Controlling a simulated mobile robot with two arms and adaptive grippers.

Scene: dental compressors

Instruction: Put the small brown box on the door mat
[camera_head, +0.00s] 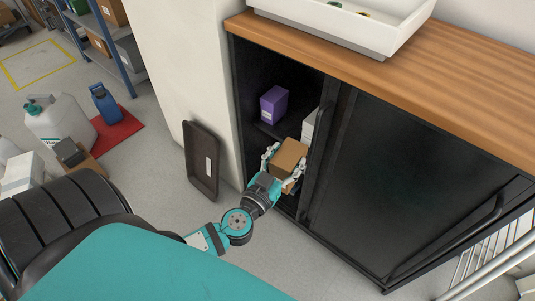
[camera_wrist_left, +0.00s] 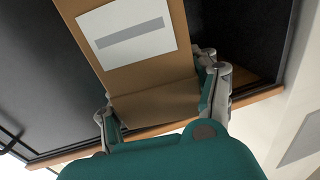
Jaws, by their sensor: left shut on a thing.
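The small brown box (camera_head: 289,157) is between the fingers of my left gripper (camera_head: 281,168), at the open side of the black cabinet. In the left wrist view the box (camera_wrist_left: 153,77) is brown cardboard with a white label, and the fingers (camera_wrist_left: 163,100) press on its two sides. A flat red mat (camera_head: 123,127), which may be the door mat, lies on the floor at the left, far from the gripper. A blue jug (camera_head: 105,104) stands at its back edge. My right gripper is not in view.
The black cabinet (camera_head: 400,180) has a wooden top with a white tray (camera_head: 345,22). A purple box (camera_head: 273,104) and a white box (camera_head: 308,125) are inside. A dark tray (camera_head: 201,160) leans on the wall. A white canister (camera_head: 60,122) stands near the mat.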

